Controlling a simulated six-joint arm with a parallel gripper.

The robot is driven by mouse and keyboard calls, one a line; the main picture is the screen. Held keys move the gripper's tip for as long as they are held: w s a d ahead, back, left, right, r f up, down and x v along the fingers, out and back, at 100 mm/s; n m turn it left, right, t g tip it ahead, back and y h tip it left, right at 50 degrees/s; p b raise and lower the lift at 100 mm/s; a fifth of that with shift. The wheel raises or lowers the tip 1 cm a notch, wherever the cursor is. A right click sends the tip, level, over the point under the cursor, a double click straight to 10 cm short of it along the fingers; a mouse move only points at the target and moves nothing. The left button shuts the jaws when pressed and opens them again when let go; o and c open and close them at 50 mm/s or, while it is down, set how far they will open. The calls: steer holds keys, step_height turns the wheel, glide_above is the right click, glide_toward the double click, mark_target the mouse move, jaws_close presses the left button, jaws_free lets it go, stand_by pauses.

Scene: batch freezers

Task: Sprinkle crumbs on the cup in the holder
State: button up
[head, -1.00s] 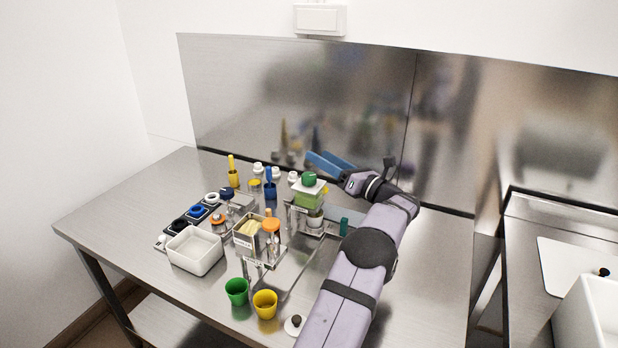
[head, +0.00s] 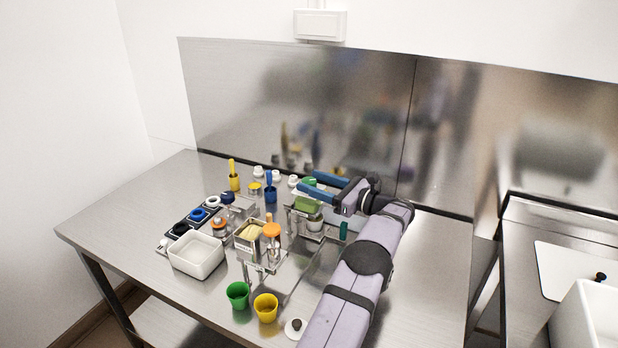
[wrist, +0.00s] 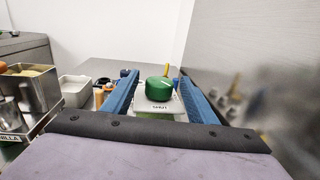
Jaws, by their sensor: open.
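My gripper (head: 311,181) has blue fingers, open and level, reaching left over the back of the table. In the wrist view a dark green round knob (wrist: 159,88) stands between the fingers (wrist: 158,96), with a gap on each side. The knob sits on a white labelled top (wrist: 160,106); the lettering is too small to read surely. In the head view this is the light green container (head: 308,202) on a metal stand, and the fingers partly hide its top. A small pale cup (head: 315,223) stands beneath it in the stand. I cannot make out crumbs.
A white bin (head: 196,257) is at left; green (head: 237,294) and yellow (head: 266,307) cups are near the front edge. The steel back wall (wrist: 256,80) runs close along the right in the wrist view.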

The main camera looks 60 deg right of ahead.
steer(key=shift+w+d, duration=0.15)
steer(key=shift+w, duration=0.85)
steer(key=c, duration=1.1)
steer(key=shift+o, duration=0.2)
